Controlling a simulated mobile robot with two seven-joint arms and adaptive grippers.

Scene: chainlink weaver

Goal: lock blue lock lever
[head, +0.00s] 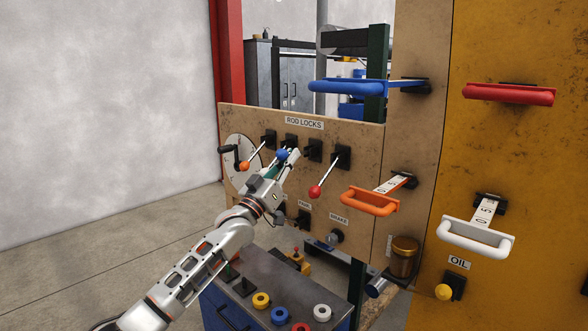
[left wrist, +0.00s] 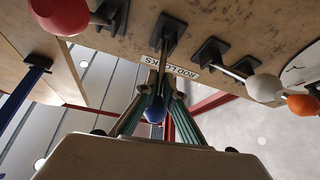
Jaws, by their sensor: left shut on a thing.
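The blue lock lever's round knob (head: 282,154) shows at the tip of my left gripper (head: 287,158), in front of the panel under the ROD LOCKS label. In the left wrist view, the blue knob (left wrist: 155,111) and its metal rod sit between the greenish fingers of my left gripper (left wrist: 155,100). The gripper is shut on the lever near the knob. The rod runs up from the knob to a black mount (left wrist: 169,32) on the panel. In the head view the gripper hides most of the rod. My right gripper is in neither view.
Neighbouring levers have a red knob (head: 315,191), an orange knob (head: 245,166) and a white knob (left wrist: 264,88). A blue handle (head: 346,87) and an orange handle (head: 369,202) jut out at right. A bench (head: 262,270) with coloured rings stands below.

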